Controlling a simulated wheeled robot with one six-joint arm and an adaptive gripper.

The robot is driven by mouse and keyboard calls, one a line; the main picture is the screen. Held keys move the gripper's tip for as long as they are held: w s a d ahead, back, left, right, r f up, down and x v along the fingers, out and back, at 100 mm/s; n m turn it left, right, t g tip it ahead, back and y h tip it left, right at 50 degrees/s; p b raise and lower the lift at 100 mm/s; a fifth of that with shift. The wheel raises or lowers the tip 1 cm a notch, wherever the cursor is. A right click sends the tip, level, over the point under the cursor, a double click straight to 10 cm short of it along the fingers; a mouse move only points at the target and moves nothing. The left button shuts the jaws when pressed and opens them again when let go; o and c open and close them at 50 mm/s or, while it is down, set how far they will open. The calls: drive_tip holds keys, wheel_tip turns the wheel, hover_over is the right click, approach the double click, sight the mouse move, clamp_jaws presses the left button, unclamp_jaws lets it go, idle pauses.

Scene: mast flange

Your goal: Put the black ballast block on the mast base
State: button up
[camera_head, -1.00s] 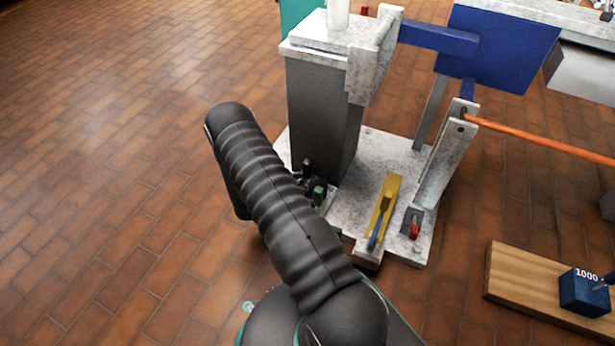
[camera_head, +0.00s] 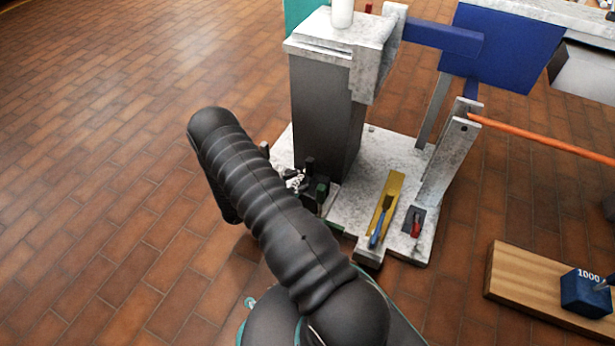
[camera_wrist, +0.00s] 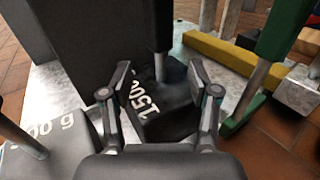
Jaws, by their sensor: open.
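The black ballast block (camera_wrist: 170,108), marked 1500, sits on the pale mottled mast base (camera_wrist: 235,84) in the wrist view, with a dark post rising from its top. My gripper (camera_wrist: 160,82) is open, its two fingers on either side of the block's upper part and post. Whether the pads touch it I cannot tell. In the head view the mast base (camera_head: 372,205) carries the grey mast column (camera_head: 325,120). My arm hides most of the gripper area there, and the black block is not clearly seen.
A grey weight (camera_wrist: 45,145) stands close at left in the wrist view. A green-handled part (camera_wrist: 275,60) and a yellow bar (camera_wrist: 220,52) are at right. A blue 1000 block (camera_head: 585,293) rests on a wooden board (camera_head: 520,280). An orange rod (camera_head: 540,138) extends right. Floor at left is clear.

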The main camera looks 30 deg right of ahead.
drive_tip(key=a, duration=0.6)
drive_tip(key=s+a+r+m+g+y, duration=0.1)
drive_tip(key=s+r+m+y, duration=0.15)
drive_tip(key=r, duration=0.55)
drive_tip(key=s+a+r+m+g+y, duration=0.1)
drive_tip(key=r+m+y, duration=0.25)
drive_tip(key=r, duration=0.45)
drive_tip(key=s+a+r+m+g+y, duration=0.15)
drive_tip(key=r+m, duration=0.25)
drive_tip(key=r, duration=0.4)
drive_tip(key=s+a+r+m+t+y, duration=0.3)
drive_tip(key=s+a+r+t+y, duration=0.2)
drive_tip(key=s+r, duration=0.4)
drive_tip(key=s+a+r+m+t+y, duration=0.4)
drive_tip(key=s+a+r+t+y, duration=0.1)
drive_tip(key=s+r, duration=0.4)
drive_tip(key=shift+a, duration=0.25)
